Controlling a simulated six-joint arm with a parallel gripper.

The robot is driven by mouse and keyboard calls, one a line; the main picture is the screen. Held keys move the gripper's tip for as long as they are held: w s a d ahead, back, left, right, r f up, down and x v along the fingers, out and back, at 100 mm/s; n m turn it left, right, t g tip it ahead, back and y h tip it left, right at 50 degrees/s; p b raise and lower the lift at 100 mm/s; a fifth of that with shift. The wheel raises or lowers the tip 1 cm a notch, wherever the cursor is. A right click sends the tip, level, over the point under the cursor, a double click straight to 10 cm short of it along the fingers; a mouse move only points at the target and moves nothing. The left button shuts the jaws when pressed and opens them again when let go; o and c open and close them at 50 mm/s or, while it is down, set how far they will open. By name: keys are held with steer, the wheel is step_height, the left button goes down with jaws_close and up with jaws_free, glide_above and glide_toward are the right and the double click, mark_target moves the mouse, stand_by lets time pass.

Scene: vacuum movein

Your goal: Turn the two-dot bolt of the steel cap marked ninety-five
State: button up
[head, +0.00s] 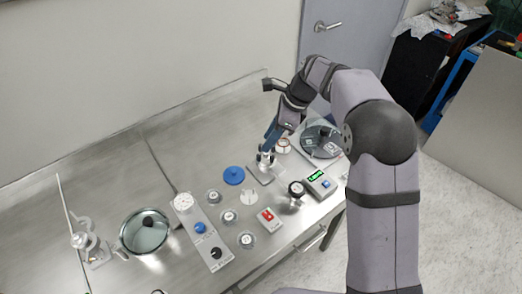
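Several small round steel caps stand on the bench: one cap (214,195) by the grey panel, one cap (229,216) just in front of it, and one cap (247,239) nearer the front edge. Their markings and bolt dots are too small to read, so I cannot tell which is marked ninety-five. My gripper (271,133) points down with blue fingers, above and close to a small metal fixture (266,158) on a square plate. I cannot tell whether the fingers touch it or how far apart they are.
A blue disc (234,176) lies left of the fixture. A grey panel (207,243) with gauge and knobs, a glass-topped round vessel (144,231), a red-switch box (268,219), a green-display box (318,184) and a dark round chamber (319,138) crowd the bench. The bench's back left (100,180) is clear.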

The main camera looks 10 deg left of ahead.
mark_target(259, 154)
steer(key=shift+p+x, duration=0.95)
steer(key=shift+x, duration=2.5)
jaws_close()
